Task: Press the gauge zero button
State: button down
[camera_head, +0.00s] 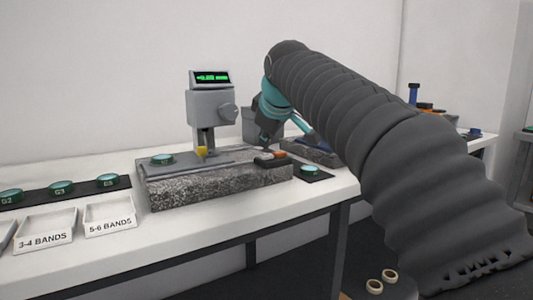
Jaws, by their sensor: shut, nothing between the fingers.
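The gauge stands at the back of a speckled granite block (215,187). It has a grey body (202,107), a tilted green-lit display (211,78) whose digits are too small to read surely, and a yellow tip (201,151) low in front. A small dark box (272,163) with an orange-red top part and a pale part lies at the block's right end; I cannot tell for sure whether this is the zero button. My gripper (264,140) is shut and empty, pointing down just above and behind that box. It looks apart from it, though the exact gap is unclear.
A green disc (162,159) lies on the granite block's left. More discs (61,187) sit on a dark strip left, behind labelled trays (110,220). Another disc (310,170) lies right of the block. My arm hides much of the table's right side.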

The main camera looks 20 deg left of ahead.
aim_at(267, 155)
jog(key=shift+r, duration=0.1)
notch_tip(267, 155, up, 3)
jog(key=p, duration=0.3)
jog(key=shift+r, duration=0.9)
jog(key=s+d+f+m+h, duration=0.1)
jog(key=s+d+f+m, duration=0.25)
jog(key=d, duration=0.45)
jog(key=s+d+f+m+h, duration=0.15)
jog(key=s+d+f, duration=0.25)
jog(key=d, duration=0.4)
jog(key=s+d+f+m, duration=0.3)
jog(key=d, duration=0.5)
jog(key=s+d+f+m+g+h, duration=0.1)
jog(key=s+d+f+m, duration=0.2)
jog(key=s+d+f, duration=0.3)
jog(key=s+d+f+m+g+h, duration=0.1)
jog(key=s+d+f+m, duration=0.3)
jog(key=s+f, duration=0.9)
notch_tip(267, 155, down, 2)
jog(key=shift+d, duration=1.2)
